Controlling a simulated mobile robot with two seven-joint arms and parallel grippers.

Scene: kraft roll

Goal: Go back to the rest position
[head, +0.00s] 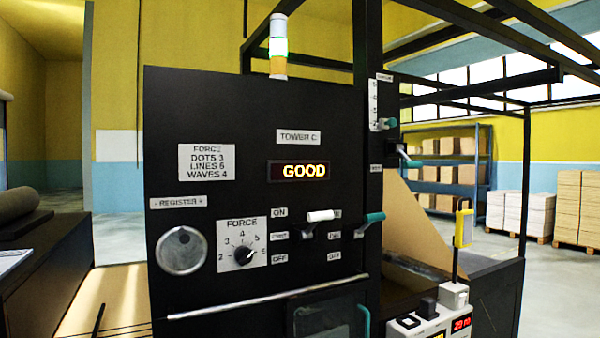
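Neither of my grippers is in the head view, and no part of my arms shows clearly. The black control panel (250,110) of the machine stands right in front, labelled "TOWER C". A force dial (243,256) is turned toward the lower right, near the 6. A round silver register knob (182,250) sits to its left. A white-handled lever (319,217) and a teal-handled lever (374,218) stick out beside the ON and OFF labels.
A small console (445,322) with red digits and a yellow pendant (464,228) stand at the lower right. A dark bench with a grey roll (17,203) is at the left. Shelves with boxes (440,172) and pallets (578,208) stand behind, with open floor before them.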

